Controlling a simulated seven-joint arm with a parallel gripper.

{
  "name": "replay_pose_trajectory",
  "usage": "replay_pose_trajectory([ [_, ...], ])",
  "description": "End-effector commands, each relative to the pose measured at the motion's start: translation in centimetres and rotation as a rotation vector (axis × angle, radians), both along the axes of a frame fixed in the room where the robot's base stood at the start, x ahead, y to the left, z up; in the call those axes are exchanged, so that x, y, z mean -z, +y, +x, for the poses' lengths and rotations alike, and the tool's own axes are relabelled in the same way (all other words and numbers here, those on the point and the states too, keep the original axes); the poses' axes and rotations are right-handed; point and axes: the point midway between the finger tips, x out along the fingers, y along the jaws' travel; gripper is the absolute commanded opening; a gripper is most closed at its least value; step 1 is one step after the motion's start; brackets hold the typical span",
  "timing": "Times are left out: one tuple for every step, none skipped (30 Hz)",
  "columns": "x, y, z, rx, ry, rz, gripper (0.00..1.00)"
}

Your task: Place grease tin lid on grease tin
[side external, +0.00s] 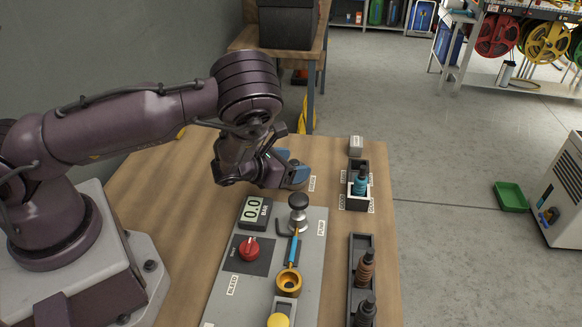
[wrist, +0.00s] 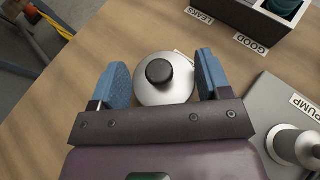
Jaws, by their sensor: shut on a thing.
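The grease tin lid (wrist: 149,93), a round silver disc with a black knob, sits between the blue fingers of my gripper (wrist: 162,66) in the wrist view. My gripper is shut on it, one finger at each side. In the side external view my gripper (side external: 291,176) is low over the far part of the wooden table, and its fingers and wrist hide the lid. I cannot make out a separate grease tin in either view. What lies directly under the lid is hidden.
A grey pump panel (side external: 262,288) with a gauge, red knob and silver knob stands close in front of my gripper. A dark rack (side external: 358,205) holding a teal fitting is to the right. Another rack (side external: 350,292) with brown and dark fittings is nearer.

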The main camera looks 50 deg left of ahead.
Motion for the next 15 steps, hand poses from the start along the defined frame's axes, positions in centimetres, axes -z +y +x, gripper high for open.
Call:
replay_pose_trajectory([
  [0.74,0.06,-0.04,-0.001,0.002,-0.001,0.48],
  [0.93,0.07,-0.05,-0.002,0.001,-0.001,0.48],
  [1.02,0.06,-0.03,-0.002,0.0,-0.001,0.48],
  [1.0,0.05,-0.01,-0.002,-0.001,-0.001,0.48],
  [0.97,0.04,-0.01,-0.001,-0.001,-0.001,0.48],
  [0.95,0.03,0.0,-0.001,-0.001,-0.001,0.48],
  [0.94,0.03,-0.01,-0.001,-0.001,-0.001,0.48],
  [0.94,0.03,-0.01,-0.001,-0.001,-0.001,0.48],
  [0.96,0.02,-0.01,0.0,0.0,-0.001,0.48],
  [1.01,0.02,-0.02,0.0,0.0,-0.001,0.48],
  [1.1,0.02,-0.02,0.0,0.0,-0.001,0.48],
  [1.23,0.02,-0.01,0.0,0.0,0.0,0.48],
  [1.33,0.02,-0.01,0.0,0.0,0.0,0.48],
  [1.27,0.02,-0.01,-0.001,0.0,-0.001,0.78],
  [1.26,0.02,0.0,0.0,0.0,-0.001,0.87],
])
